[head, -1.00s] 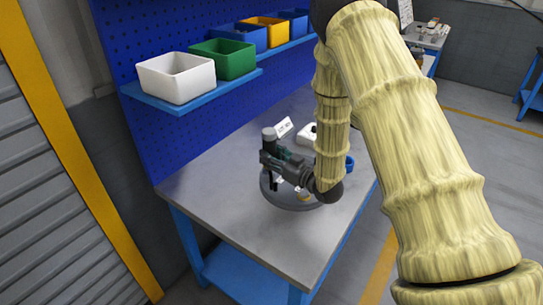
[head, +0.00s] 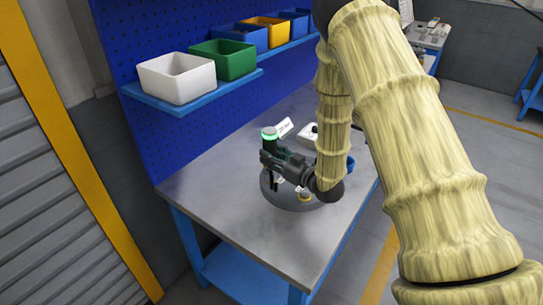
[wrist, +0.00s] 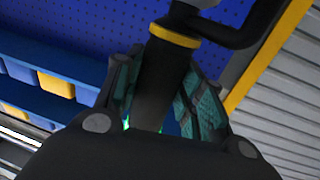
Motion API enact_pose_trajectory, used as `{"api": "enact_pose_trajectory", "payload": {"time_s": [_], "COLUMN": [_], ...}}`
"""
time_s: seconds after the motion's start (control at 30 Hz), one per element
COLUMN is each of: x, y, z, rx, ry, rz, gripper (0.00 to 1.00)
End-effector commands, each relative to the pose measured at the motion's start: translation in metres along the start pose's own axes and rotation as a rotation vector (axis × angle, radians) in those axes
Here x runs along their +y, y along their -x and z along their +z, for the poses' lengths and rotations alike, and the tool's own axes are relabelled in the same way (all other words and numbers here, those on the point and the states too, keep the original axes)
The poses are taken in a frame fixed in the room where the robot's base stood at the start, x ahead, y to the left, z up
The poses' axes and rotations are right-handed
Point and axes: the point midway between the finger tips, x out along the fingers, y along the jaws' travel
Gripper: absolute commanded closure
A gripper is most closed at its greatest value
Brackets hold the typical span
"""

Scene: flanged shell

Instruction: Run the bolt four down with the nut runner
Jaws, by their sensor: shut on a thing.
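My gripper (head: 276,160) is shut on the nut runner (head: 270,142), a dark upright tool with a green-glowing ring near its top. In the wrist view the nut runner (wrist: 163,70) stands between my gripper's green-black fingers (wrist: 160,95), with a yellow band and a dark side handle. In the head view the tool is over the left part of the round grey flanged shell (head: 275,200) on the bench. My gripper and arm hide much of the shell. Bolt four and the tool's contact with it cannot be made out. A small brass-coloured part (head: 305,196) shows at the shell's near side.
The grey bench top (head: 225,185) is clear at left and front. A white card (head: 281,128), a white item (head: 308,135) and a blue container (head: 350,163) sit behind. A shelf with white (head: 177,78), green (head: 224,60) and other bins hangs on the blue pegboard.

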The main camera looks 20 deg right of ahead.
Motion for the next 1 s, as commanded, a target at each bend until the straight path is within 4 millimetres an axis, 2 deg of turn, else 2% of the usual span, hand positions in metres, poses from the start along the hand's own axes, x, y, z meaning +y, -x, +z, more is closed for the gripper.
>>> {"api": "enact_pose_trajectory", "payload": {"time_s": [0.03, 0.1, 1.0], "x": [0.004, 0.004, 0.001], "y": [0.000, -0.001, -0.002], "z": [-0.008, -0.011, -0.048], "rx": [0.007, 0.008, 0.008], "ry": [0.007, 0.007, 0.004], "rz": [0.006, 0.006, -0.001], "gripper": [1.00, 1.00, 1.00]}}
